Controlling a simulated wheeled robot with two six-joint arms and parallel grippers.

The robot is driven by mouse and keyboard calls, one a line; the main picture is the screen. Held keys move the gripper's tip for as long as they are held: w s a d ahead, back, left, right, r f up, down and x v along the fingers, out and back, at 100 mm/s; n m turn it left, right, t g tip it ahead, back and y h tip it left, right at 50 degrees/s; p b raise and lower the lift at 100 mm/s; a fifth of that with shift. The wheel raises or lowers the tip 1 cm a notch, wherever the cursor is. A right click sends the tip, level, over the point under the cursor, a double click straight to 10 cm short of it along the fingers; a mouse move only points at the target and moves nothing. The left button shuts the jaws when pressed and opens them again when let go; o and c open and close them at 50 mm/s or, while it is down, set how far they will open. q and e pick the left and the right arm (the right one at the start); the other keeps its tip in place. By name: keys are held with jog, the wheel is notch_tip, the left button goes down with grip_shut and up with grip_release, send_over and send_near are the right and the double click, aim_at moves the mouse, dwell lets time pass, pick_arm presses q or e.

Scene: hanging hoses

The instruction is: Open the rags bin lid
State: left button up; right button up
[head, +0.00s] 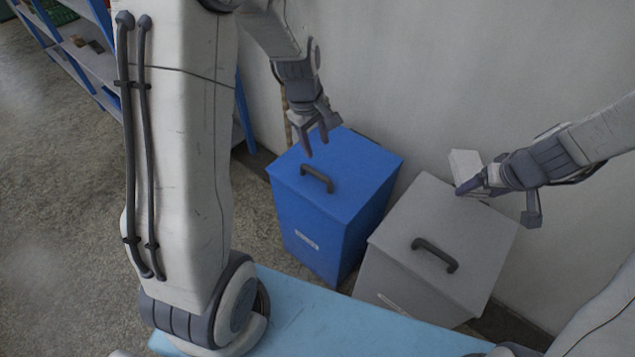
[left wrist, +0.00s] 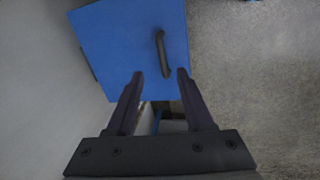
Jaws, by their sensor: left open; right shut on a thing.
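A blue bin (head: 330,215) stands by the wall with its lid (head: 345,170) shut and a dark bar handle (head: 317,178) on top. A grey bin (head: 430,255) stands to its right, also shut, with a similar handle (head: 435,255). Both have front labels too small to read, so I cannot tell which is the rags bin. My left gripper (head: 317,147) is open and empty above the blue lid. In the left wrist view, the blue bin's handle (left wrist: 162,53) lies just ahead of the fingertips, apparently untouched. My right gripper (head: 470,187) is shut on a small whitish piece (head: 465,164) above the grey bin's back.
The pale wall (head: 420,80) is close behind both bins. A light blue surface (head: 340,325) lies in front of them. A blue-framed shelf (head: 75,50) stands at the upper left. The concrete floor (head: 60,220) at left is clear.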

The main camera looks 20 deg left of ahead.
aim_at(317, 173)
jog(key=shift+d+f+b, duration=0.35)
jog(key=shift+f, duration=0.25)
jog(key=shift+s+f, duration=0.1)
pick_arm(q)
jog(key=shift+n, duration=0.6)
jog(key=w+f+b, duration=0.1)
jog(key=f, duration=0.3)
jog(key=w+f+b, duration=0.1)
jog(key=f, duration=0.4)
jog(key=w+a+f+b, duration=0.1)
jog(key=f, duration=0.4)
jog(key=shift+w, duration=0.1)
pick_arm(e)
notch_tip(317, 173, down, 3)
pick_arm(q)
grip_shut()
